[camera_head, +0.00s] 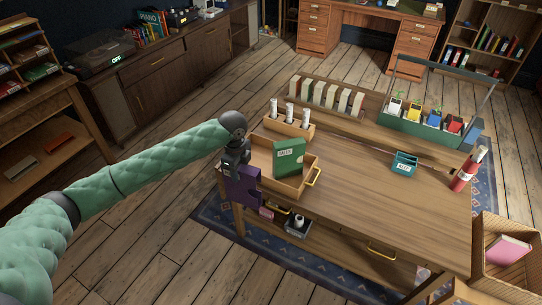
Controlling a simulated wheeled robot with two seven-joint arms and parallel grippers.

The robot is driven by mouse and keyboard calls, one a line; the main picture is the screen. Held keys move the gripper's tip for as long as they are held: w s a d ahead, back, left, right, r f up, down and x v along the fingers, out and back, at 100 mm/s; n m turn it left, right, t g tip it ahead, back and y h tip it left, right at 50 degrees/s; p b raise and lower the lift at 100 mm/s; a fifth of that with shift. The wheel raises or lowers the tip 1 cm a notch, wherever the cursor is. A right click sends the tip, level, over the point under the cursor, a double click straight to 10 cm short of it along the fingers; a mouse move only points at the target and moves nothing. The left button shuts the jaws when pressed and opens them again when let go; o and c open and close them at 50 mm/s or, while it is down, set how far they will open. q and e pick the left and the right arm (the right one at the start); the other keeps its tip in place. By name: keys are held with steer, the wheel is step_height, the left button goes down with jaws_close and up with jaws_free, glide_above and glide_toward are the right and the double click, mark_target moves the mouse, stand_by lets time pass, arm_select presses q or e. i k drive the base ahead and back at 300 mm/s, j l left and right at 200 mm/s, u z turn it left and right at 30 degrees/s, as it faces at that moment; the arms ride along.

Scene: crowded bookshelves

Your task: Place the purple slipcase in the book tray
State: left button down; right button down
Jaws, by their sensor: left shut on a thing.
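The purple slipcase (243,186) is held by my left gripper (237,166) at the left end of the table, and it hangs below the gripper. It overlaps the left end of a wooden tray with a yellow handle, likely the book tray (288,189). I cannot tell whether the slipcase touches the tray or the table edge. A green box-like book (288,157) stands in the tray, and the tray floor beside it is partly bare. My right gripper is not in view.
A wooden rack with white rolls (289,125) stands just behind the tray. The table's middle (370,205) is clear.

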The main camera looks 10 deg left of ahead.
mark_target(256, 161)
steer(key=i, duration=0.95)
